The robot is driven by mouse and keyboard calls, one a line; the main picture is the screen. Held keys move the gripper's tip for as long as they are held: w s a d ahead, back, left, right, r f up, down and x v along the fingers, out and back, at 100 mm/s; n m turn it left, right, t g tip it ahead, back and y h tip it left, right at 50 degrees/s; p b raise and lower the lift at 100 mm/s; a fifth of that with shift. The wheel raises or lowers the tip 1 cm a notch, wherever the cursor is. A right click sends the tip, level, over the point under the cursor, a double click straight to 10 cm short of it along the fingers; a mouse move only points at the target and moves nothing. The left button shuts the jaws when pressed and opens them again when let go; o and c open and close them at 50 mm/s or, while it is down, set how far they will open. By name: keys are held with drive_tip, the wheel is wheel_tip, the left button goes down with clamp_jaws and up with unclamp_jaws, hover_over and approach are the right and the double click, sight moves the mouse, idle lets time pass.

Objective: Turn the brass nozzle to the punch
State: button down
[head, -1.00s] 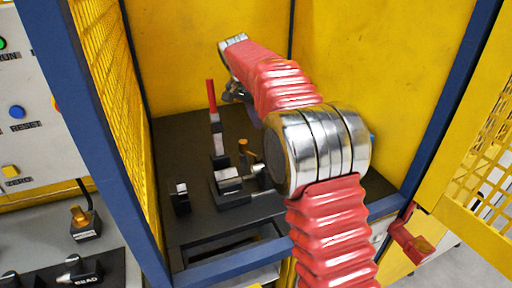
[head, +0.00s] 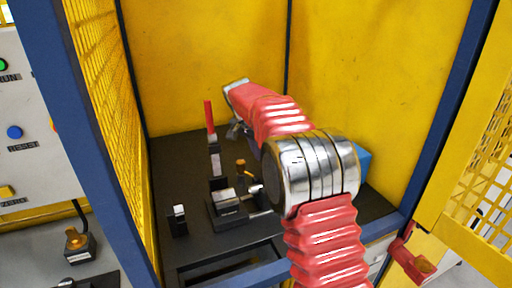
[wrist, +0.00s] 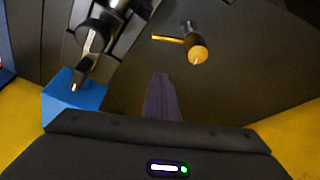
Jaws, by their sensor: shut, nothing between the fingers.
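The brass nozzle (head: 241,168) stands upright in the booth beside the clamp block in the head view. In the wrist view the nozzle (wrist: 197,53) shows as a round brass end, with a thin yellow arm sticking out to the left. My gripper (wrist: 160,80) is shut and empty, its dark fingers below and left of the nozzle in that picture, apart from it. In the head view my gripper (head: 235,131) hangs above and behind the nozzle, partly hidden by my arm. I cannot tell for sure which part is the punch.
A metal clamp block (head: 226,203) and an upright red-handled lever (head: 210,118) stand close to the nozzle. A blue box (wrist: 75,97) lies left of my fingers in the wrist view. Yellow walls and a blue post (head: 98,130) enclose the dark bench.

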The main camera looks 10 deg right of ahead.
drive_tip(key=x, duration=0.4)
drive_tip(key=shift+s+a+f, duration=0.15)
drive_tip(key=shift+s+a, duration=0.5)
drive_tip(key=shift+a, duration=0.1)
drive_tip(key=shift+s+a+f, duration=0.1)
drive_tip(key=shift+s+a, duration=0.6)
drive_tip(key=shift+a, duration=0.05)
drive_tip(key=shift+d, duration=0.15)
